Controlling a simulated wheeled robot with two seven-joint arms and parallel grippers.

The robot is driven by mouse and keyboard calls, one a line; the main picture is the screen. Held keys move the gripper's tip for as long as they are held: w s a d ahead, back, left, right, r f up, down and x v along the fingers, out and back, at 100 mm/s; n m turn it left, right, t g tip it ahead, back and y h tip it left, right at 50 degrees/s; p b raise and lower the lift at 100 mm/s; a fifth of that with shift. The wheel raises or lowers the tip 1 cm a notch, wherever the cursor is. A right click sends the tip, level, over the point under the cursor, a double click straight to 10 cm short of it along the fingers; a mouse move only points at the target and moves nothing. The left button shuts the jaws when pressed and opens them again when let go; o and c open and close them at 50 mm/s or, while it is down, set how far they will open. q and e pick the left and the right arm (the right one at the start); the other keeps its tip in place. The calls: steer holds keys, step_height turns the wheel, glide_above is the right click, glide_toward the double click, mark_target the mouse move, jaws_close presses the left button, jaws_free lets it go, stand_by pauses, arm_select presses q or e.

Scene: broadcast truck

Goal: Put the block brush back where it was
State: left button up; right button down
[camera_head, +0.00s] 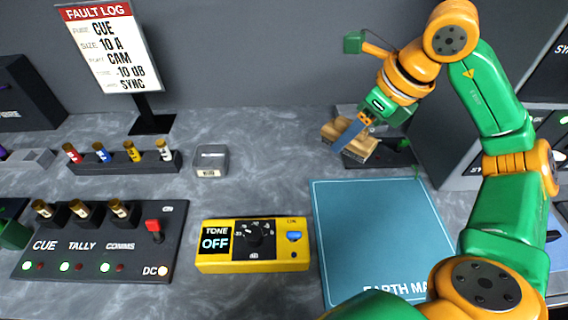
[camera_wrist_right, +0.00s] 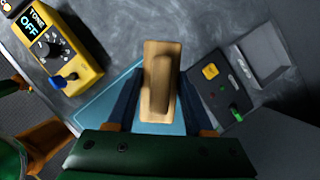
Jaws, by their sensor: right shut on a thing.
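My right gripper (camera_head: 356,130) is shut on the block brush (camera_head: 361,148), a light wooden block. It is held over the back right of the bench, beyond the far edge of the blue earth mat (camera_head: 375,225). In the right wrist view the brush (camera_wrist_right: 160,65) sits between the two blue fingers of my right gripper (camera_wrist_right: 155,95). Its underside is hidden there. I cannot tell how far it is above the bench. The fingers of my left gripper are not in view.
A dark device with a yellow button (camera_wrist_right: 210,72) lies near the brush. A yellow tone box (camera_head: 253,246) is left of the mat. A small grey box (camera_head: 211,161), a rack of coloured plugs (camera_head: 122,163) and a cue panel (camera_head: 100,245) stand further left. The fault log sign (camera_head: 108,45) stands behind.

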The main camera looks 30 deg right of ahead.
steer(key=p, duration=0.4)
glide_toward(281, 158)
steer(key=w+f, duration=0.1)
steer(key=w+a+f, duration=0.1)
steer(key=shift+f+m+p, duration=0.25)
steer(key=shift+m+p, duration=0.05)
steer(key=shift+p, duration=0.05)
step_height(281, 158, down, 3)
steer(key=shift+r+p, duration=0.1)
steer(key=shift+p, duration=0.55)
steer(key=shift+f+b, duration=0.3)
steer(key=shift+f, duration=0.05)
steer(key=shift+c, duration=1.4)
jaws_free()
steer(key=shift+r, duration=0.1)
steer(key=shift+r, duration=0.3)
steer(key=b+v, duration=0.1)
steer(key=v, duration=1)
steer(key=shift+s+r, duration=0.2)
steer(key=shift+r, duration=0.1)
